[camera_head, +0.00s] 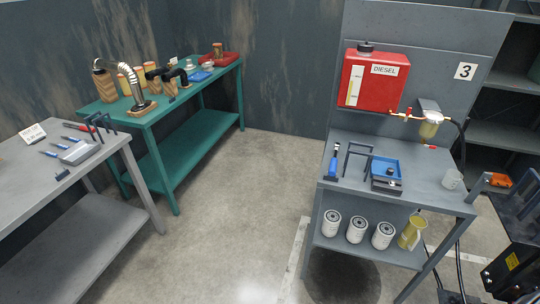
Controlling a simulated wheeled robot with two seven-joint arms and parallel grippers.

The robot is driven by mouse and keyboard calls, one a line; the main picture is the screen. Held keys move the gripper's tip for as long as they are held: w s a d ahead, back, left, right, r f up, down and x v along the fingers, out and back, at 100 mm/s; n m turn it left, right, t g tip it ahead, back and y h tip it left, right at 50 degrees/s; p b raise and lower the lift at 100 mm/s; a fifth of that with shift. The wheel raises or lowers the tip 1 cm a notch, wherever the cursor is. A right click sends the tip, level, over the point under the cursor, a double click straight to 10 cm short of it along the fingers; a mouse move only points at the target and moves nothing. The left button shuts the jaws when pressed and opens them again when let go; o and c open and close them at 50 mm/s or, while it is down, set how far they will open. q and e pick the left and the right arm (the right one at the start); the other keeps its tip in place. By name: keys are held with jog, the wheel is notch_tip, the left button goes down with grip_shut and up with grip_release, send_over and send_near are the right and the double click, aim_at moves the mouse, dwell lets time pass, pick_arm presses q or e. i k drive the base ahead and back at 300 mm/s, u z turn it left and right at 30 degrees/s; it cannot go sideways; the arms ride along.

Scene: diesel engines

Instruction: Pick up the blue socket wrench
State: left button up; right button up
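A blue-handled tool (333,166) with a dark upper end is at the left side of the grey bench under the red tank. It may be the blue socket wrench, but it is too small to be sure. Several slim blue-handled tools (60,146) lie on the grey table at the left, and a small blue piece (62,174) lies near that table's front edge. I cannot tell whether any of these is a wrench.
A dark frame (357,157) and blue tray (386,168) sit beside the bench tool. White filters (356,229) stand on the shelf below. A green table (160,107) with engine parts stands at the back. The floor (235,200) between the tables is clear.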

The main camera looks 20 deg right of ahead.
aim_at(333, 161)
jog(key=u, duration=0.7)
jog(key=i, duration=1.1)
jog(key=z, duration=1.25)
